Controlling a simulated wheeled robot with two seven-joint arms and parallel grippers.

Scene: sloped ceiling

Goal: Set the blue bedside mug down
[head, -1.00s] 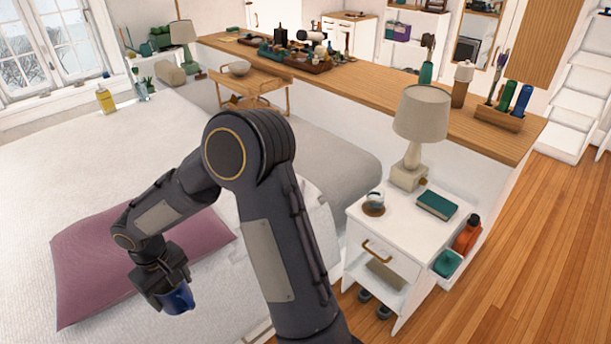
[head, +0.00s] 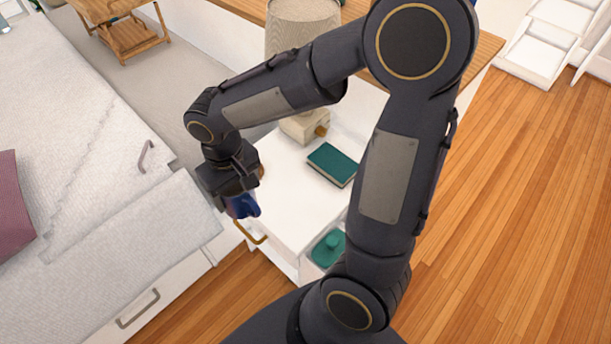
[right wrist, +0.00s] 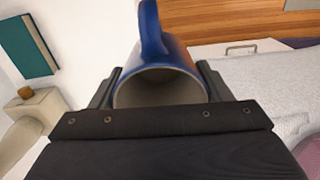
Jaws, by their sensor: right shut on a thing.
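The blue mug (head: 243,206) hangs in my right gripper (head: 232,190), by the front left edge of the white nightstand (head: 305,207) in the head view. In the right wrist view the mug (right wrist: 158,85) sits between the two fingers, its pale inside facing the camera and its blue handle at the top. My right gripper (right wrist: 158,90) is shut on it. The head view does not show clearly whether the mug is over the nightstand top or in front of it. The left gripper is not in view.
A green book (head: 332,165) and a lamp (head: 303,125) stand on the nightstand, with bare top in front of them. A teal item (head: 329,247) sits lower at its side. The bed (head: 90,150) lies to the left, and wooden floor (head: 500,220) is open at right.

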